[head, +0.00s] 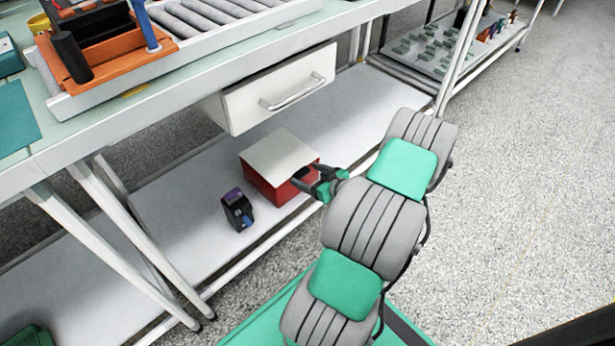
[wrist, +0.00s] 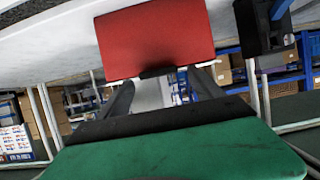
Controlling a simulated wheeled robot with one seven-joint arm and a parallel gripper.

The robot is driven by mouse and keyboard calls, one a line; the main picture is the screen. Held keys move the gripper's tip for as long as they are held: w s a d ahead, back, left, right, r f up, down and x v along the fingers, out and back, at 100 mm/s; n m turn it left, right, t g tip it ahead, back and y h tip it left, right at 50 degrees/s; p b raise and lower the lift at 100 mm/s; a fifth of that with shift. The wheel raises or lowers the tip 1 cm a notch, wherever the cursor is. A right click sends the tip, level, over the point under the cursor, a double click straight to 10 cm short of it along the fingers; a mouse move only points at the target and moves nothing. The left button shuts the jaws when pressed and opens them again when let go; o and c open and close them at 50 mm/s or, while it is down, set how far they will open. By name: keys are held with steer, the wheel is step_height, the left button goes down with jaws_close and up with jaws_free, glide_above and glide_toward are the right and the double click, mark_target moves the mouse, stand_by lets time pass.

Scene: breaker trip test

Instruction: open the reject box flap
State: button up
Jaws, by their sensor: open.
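The reject box (head: 268,183) is a red box on the lower shelf under the bench. Its pale flap (head: 277,154) lies flat over the top, so it looks closed. In the wrist view the box's red front (wrist: 155,40) fills the upper middle, with a small dark lip at its lower picture edge. My gripper (head: 308,181) is at the box's right front corner in the head view, open. In the wrist view the fingers of my gripper (wrist: 163,78) reach toward the dark lip, one on each side. Contact cannot be told.
A black device (head: 237,209) stands left of the box on the shelf; it shows at upper right in the wrist view (wrist: 265,25). A white drawer (head: 280,88) with a bar handle hangs above the box. Bench legs flank the shelf. Speckled floor at right is free.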

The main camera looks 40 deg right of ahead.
steer(key=shift+w+f, duration=0.15)
steer(key=shift+w, duration=0.25)
